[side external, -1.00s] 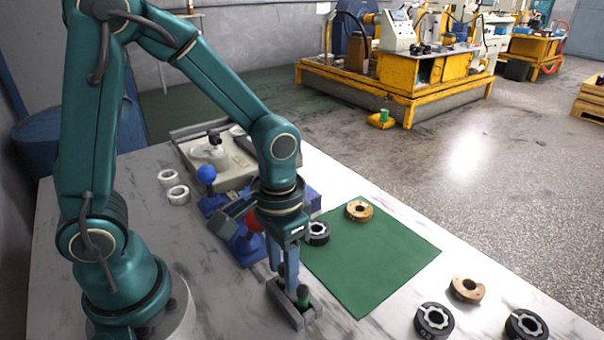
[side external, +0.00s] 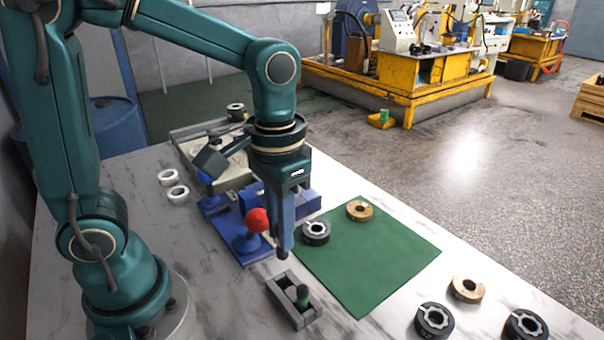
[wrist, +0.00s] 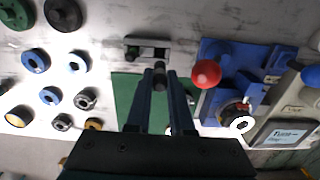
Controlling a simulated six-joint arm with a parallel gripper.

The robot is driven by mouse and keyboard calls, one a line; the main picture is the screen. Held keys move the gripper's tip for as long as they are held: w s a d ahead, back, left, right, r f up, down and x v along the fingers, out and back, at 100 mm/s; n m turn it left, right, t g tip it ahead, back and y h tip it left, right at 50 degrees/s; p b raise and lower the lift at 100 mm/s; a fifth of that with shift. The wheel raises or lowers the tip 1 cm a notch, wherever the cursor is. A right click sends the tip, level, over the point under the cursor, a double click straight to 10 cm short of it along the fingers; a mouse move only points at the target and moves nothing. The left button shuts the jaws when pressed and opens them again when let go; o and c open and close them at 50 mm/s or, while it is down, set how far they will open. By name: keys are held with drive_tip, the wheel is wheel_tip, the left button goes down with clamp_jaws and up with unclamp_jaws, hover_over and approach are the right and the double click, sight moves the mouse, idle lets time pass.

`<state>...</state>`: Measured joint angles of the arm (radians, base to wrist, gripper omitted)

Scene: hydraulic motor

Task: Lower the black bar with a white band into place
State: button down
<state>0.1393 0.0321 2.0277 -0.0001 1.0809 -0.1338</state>
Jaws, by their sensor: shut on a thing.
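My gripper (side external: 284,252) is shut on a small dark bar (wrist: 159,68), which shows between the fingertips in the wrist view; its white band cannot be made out. The fingers point down and hang above the table. A narrow grey holder (side external: 281,294) lies in front of and below them, with a green-topped dark peg (side external: 302,293) standing in it; the holder also shows in the wrist view (wrist: 133,42). A blue fixture (side external: 228,227) with a red ball knob (side external: 257,220) stands to the left of the fingers. My gripper partly hides its right side.
A green mat (side external: 375,262) lies to the right, with a black ring (side external: 316,233) and a tan ring (side external: 360,211) on it. More rings lie near the front right edge. Two white rings (side external: 178,195) lie at the left. The mat's centre is clear.

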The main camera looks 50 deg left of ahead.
drive_tip(key=shift+r, duration=0.95)
drive_tip(key=shift+r, duration=0.1)
drive_tip(key=shift+r, duration=1.55)
drive_tip(key=shift+s, duration=0.1)
drive_tip(key=shift+w+r, duration=0.2)
drive_tip(key=shift+r, duration=0.1)
drive_tip(key=w+a+r+n, duration=0.2)
drive_tip(key=w+a+n, duration=0.2)
drive_tip(key=w+a, duration=0.75)
drive_tip(key=shift+w+a+f+n, duration=0.1)
drive_tip(key=shift+a+f+n, duration=0.4)
drive_tip(key=shift+a+f, duration=1.25)
drive_tip(key=shift+a+f+n, duration=0.5)
drive_tip(key=shift+a+f, duration=0.95)
drive_tip(key=shift+a, duration=0.55)
